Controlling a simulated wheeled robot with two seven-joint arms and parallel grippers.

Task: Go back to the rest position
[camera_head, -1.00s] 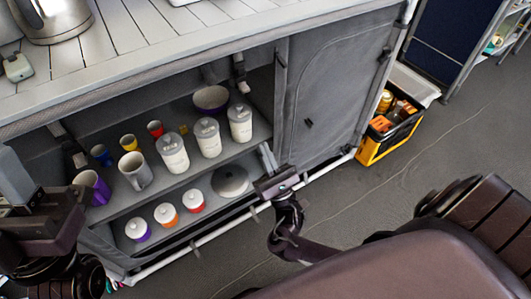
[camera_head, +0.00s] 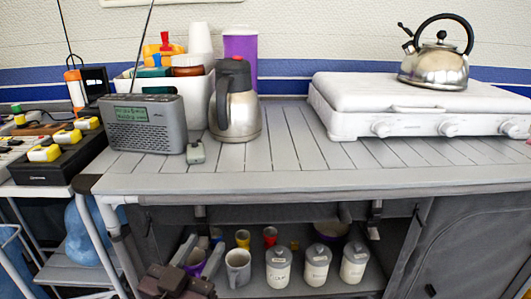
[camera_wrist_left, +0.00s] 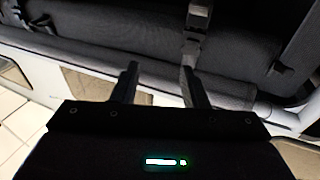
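My left gripper (camera_head: 197,257) shows at the bottom left of the head view, in front of the open shelf of the grey cabinet. In the left wrist view its two fingers (camera_wrist_left: 158,84) stand apart with nothing between them, so it is open and empty. Grey fabric and a pale frame bar of some furniture lie beyond the fingers there. A purple mug (camera_head: 195,266) is partly hidden behind the left gripper in the head view. My right gripper is not in view.
The countertop (camera_head: 300,160) above carries a radio (camera_head: 146,124), a steel jug (camera_head: 237,108), a white stove (camera_head: 420,105) and a kettle (camera_head: 437,67). The counter's middle is clear.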

